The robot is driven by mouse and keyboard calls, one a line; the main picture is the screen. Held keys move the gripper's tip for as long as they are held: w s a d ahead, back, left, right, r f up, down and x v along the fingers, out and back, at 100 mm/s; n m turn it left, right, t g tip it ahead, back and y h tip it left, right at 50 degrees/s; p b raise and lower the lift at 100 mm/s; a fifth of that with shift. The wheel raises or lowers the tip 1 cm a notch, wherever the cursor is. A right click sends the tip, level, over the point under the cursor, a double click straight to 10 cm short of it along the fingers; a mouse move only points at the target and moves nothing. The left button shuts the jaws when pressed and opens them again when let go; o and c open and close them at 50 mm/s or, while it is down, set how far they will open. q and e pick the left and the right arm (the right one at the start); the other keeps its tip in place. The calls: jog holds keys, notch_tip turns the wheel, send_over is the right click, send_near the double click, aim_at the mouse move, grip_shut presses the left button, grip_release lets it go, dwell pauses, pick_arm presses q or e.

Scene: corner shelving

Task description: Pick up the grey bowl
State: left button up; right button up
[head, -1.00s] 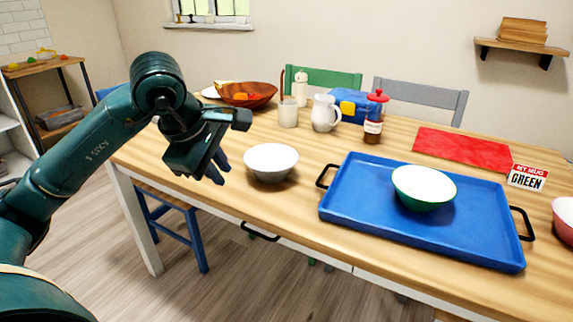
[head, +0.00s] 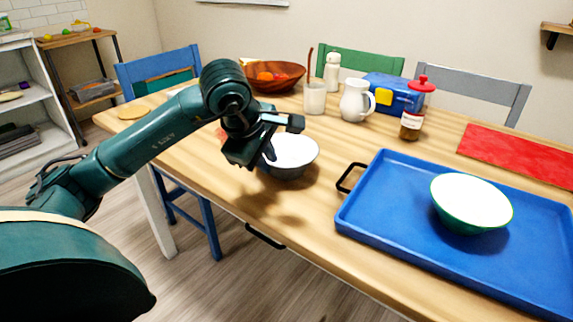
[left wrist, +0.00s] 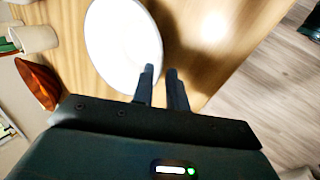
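The grey bowl (head: 296,152), pale inside, stands upright on the wooden table near its front edge. My left gripper (head: 268,158) is at the bowl's left side, partly covering it. In the left wrist view the bowl (left wrist: 118,42) lies ahead, and the two fingers (left wrist: 161,80) are parted with a narrow gap. One finger overlaps the bowl's rim and the other is just outside it. I cannot tell whether either touches. My right gripper is not in view.
A blue tray (head: 385,215) holding a green bowl with a white inside (head: 470,203) lies to the right. Behind stand a glass (head: 315,98), a white jug (head: 355,100), a sauce bottle (head: 413,115) and a brown wooden bowl (head: 272,82). The table between bowl and tray is clear.

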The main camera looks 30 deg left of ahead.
aim_at(274, 173)
pick_arm(q)
jog(key=b+x, duration=0.1)
jog(key=x, duration=0.4)
jog(key=shift+w+a+f, duration=0.1)
jog(key=shift+a+f, duration=0.05)
jog(key=shift+f, duration=0.05)
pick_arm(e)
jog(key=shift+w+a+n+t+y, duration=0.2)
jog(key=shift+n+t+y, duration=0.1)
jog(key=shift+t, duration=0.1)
pick_arm(q)
grip_shut()
jog(key=shift+r, duration=0.15)
